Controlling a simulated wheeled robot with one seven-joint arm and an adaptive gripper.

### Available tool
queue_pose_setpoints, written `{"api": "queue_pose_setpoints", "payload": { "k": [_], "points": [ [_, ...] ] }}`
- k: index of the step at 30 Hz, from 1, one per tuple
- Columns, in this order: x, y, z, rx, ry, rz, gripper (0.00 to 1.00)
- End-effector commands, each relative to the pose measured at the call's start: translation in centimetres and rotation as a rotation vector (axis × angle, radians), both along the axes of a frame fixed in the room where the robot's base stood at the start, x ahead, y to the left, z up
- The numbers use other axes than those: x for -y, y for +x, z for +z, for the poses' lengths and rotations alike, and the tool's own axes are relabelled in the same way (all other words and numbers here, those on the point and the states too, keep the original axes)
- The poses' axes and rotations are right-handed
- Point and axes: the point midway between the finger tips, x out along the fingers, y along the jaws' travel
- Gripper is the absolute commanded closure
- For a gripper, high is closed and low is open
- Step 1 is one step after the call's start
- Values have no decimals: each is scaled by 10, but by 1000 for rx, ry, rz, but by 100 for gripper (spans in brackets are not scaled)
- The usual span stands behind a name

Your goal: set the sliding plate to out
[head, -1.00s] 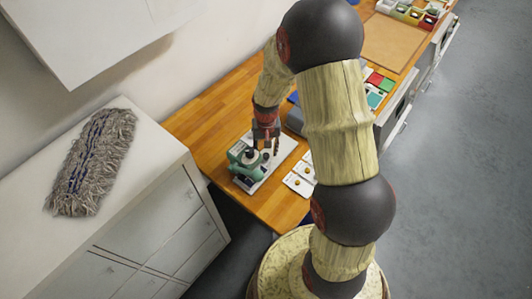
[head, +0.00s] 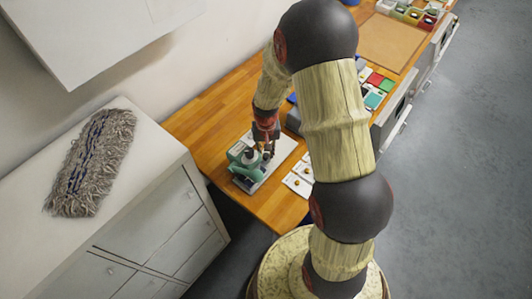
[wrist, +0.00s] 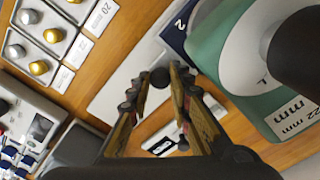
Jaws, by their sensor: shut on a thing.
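A green press-like device (head: 245,160) stands on a white base board (head: 284,150) at the near end of the wooden bench. In the wrist view its green body (wrist: 225,60) is at the right, with a "22 mm" label and a large black part in front. My gripper (head: 266,150) is over the board, just right of the green body. In the wrist view my gripper (wrist: 161,82) has its fingertips closed around a small dark round knob (wrist: 160,76). I take this knob to be the sliding plate's. The fingers hide much of what lies under it, and the plate's position is unclear.
A grey device (wrist: 30,115) is at the lower left there. A cabinet with a grey mop head (head: 92,163) stands left of the bench.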

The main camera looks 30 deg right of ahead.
Motion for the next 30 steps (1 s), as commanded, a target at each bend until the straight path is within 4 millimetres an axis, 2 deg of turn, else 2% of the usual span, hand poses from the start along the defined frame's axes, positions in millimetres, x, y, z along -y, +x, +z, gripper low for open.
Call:
{"api": "queue_pose_setpoints", "payload": {
  "k": [4, 21, 25, 30],
  "points": [
    [0, 0, 0, 0, 0, 0, 100],
    [3, 2, 0, 1, 0, -1, 100],
    [25, 12, 0, 3, 0, -5, 100],
    [72, 31, -1, 3, 0, -6, 100]
  ]
}}
